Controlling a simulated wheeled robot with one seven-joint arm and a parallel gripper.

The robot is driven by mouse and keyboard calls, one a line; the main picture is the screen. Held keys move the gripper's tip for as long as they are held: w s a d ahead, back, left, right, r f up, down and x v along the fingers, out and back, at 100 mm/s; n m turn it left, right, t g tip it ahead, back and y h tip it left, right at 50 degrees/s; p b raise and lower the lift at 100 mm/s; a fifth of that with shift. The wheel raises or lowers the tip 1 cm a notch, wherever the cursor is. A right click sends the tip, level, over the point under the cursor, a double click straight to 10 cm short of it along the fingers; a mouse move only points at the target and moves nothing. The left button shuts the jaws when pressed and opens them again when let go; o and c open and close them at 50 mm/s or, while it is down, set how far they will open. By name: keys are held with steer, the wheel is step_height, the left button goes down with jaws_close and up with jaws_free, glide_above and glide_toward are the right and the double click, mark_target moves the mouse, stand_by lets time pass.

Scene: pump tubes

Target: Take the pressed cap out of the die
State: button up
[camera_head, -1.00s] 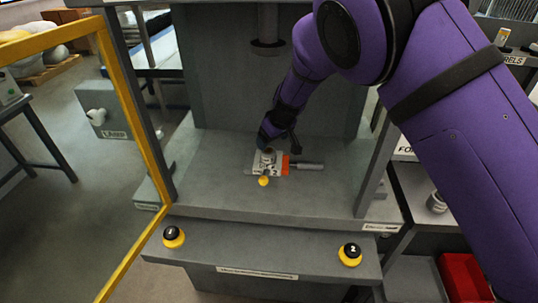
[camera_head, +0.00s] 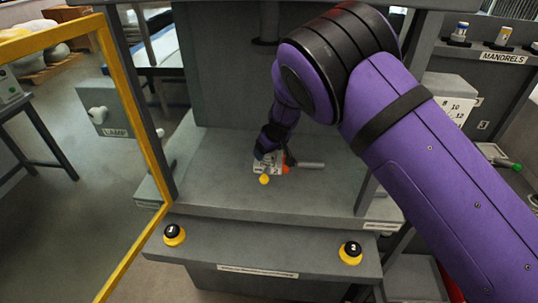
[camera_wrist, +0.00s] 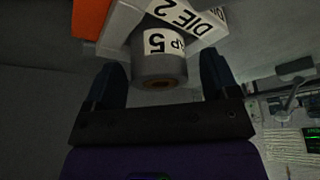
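The die (camera_head: 272,168) is a light block on the press bed, and in the wrist view its white label (camera_wrist: 192,14) reads "DIE 2". A grey cylinder (camera_wrist: 158,68) with a brown-ringed hole in its end and a white label with a "5" stands out of the die; I take it for the pressed cap's piece, though how deep it sits is hidden. My gripper (camera_wrist: 162,82) is open, with one dark finger on each side of the cylinder and visible gaps. In the head view my gripper (camera_head: 266,146) is low over the die and hides most of the cylinder.
The die has an orange part (camera_head: 286,169), a grey handle (camera_head: 308,165) to the right and a yellow knob (camera_head: 264,180) in front. The press ram (camera_head: 268,25) hangs above. Black buttons (camera_head: 173,232) sit in front.

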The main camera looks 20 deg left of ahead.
steer(key=c, duration=1)
steer(key=shift+r, duration=0.15)
